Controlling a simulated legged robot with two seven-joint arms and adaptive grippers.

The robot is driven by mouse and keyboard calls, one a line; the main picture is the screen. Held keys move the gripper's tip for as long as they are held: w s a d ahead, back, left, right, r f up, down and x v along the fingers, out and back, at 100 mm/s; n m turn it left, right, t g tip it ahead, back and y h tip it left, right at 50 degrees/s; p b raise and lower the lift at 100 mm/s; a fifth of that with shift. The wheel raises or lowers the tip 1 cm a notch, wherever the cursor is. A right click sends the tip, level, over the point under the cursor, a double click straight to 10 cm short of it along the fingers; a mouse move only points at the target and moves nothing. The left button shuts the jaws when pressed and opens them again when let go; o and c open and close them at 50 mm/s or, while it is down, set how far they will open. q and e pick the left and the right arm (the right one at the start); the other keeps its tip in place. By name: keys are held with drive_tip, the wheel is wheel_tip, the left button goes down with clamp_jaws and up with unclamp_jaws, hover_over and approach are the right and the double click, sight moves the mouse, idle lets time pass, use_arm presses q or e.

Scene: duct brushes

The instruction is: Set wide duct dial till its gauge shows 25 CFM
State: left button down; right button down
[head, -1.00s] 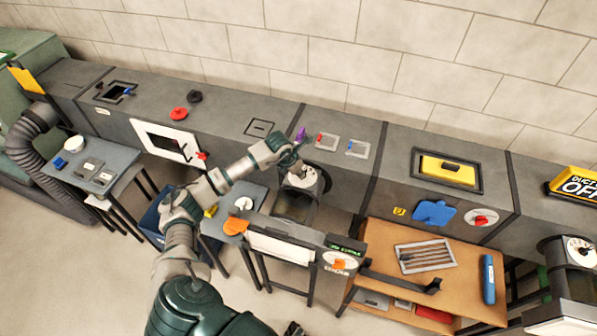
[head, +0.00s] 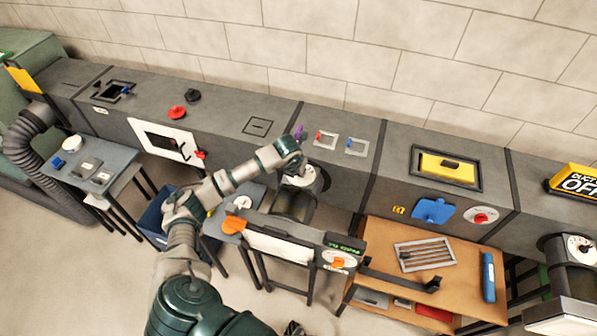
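My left arm reaches in from the lower left, and its gripper (head: 297,168) is over a white round dial (head: 309,180) on top of a short grey duct outlet (head: 294,205). The gripper hides part of the dial face and its pointer. The fingertips are too small and covered to show whether they grip the knob. A small panel with a green-lettered display (head: 346,243) stands in front; its reading is too small to read. My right gripper is not clearly in view. Another white dial (head: 580,248) sits on a duct outlet at the far right.
A wooden bench (head: 385,240) holds a grate (head: 425,255) and a blue cylinder (head: 488,278). A grey side table (head: 120,160) stands left. The lower-left floor is clear.

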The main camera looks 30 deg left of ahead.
use_arm(q)
drive_tip(key=shift+w+r+n+y, duration=0.2)
drive_tip(key=shift+r+n+y, duration=0.15)
drive_tip(key=shift+n, duration=0.25)
drive_tip(key=c, duration=1.3)
unclamp_jaws()
drive_tip(key=shift+c, duration=0.2)
drive_tip(key=shift+o, duration=0.7)
drive_tip(key=shift+f, duration=0.2)
drive_tip(key=shift+s, duration=0.1)
drive_tip(key=v, duration=1.1)
drive_tip(key=shift+r, duration=0.4)
drive_tip(key=shift+s+f, duration=0.1)
drive_tip(key=shift+s, duration=0.1)
